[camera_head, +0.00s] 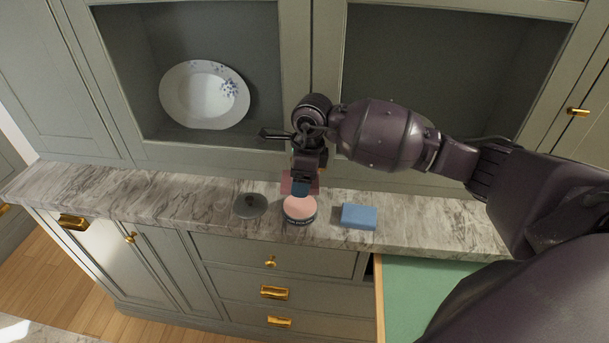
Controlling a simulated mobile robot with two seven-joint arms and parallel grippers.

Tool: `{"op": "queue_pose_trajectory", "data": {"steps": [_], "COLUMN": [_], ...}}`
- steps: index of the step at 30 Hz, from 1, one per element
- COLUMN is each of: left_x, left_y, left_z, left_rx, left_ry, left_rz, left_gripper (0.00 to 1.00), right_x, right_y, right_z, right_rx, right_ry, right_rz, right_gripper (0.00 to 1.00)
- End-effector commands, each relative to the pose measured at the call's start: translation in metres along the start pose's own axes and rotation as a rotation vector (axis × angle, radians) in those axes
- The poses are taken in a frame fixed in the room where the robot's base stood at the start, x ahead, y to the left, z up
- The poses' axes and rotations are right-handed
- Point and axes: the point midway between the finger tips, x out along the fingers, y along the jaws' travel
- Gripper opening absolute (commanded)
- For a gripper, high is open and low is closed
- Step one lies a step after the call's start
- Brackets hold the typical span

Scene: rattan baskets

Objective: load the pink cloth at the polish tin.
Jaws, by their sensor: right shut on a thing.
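The pink cloth (287,184) shows on both sides of my right gripper (301,190), which is shut on it just behind and above the polish tin. The gripper hides the cloth's middle. The polish tin (300,220) stands open on the marble counter, with pink polish inside and a dark lettered side. From this angle I cannot tell whether the cloth touches the tin. My left gripper is not in view.
A grey round lid (250,206) lies left of the tin, and a blue block (359,216) lies to its right. A green-lined drawer (410,285) is open below right. A white plate (204,94) stands in the cabinet. The marble counter (130,197) is clear at left.

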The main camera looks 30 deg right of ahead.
Motion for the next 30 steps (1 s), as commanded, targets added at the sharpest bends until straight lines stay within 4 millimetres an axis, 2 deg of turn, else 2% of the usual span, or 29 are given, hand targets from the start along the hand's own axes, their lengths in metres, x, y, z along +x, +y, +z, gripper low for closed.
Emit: {"op": "queue_pose_trajectory", "data": {"steps": [8, 24, 30], "left_x": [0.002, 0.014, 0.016], "left_y": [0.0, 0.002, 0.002], "left_z": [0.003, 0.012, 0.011], "left_rx": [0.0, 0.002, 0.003], "left_ry": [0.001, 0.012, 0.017], "left_rz": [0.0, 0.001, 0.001], "left_gripper": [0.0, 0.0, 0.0], "right_x": [0.007, 0.053, 0.06], "right_y": [-0.002, -0.001, -0.002], "right_z": [0.001, -0.006, -0.007], "right_rx": [-0.001, -0.001, -0.001], "right_ry": [0.0, 0.0, 0.0], "right_rz": [0.001, 0.003, 0.001], "right_gripper": [0.53, 0.53, 0.53]}}
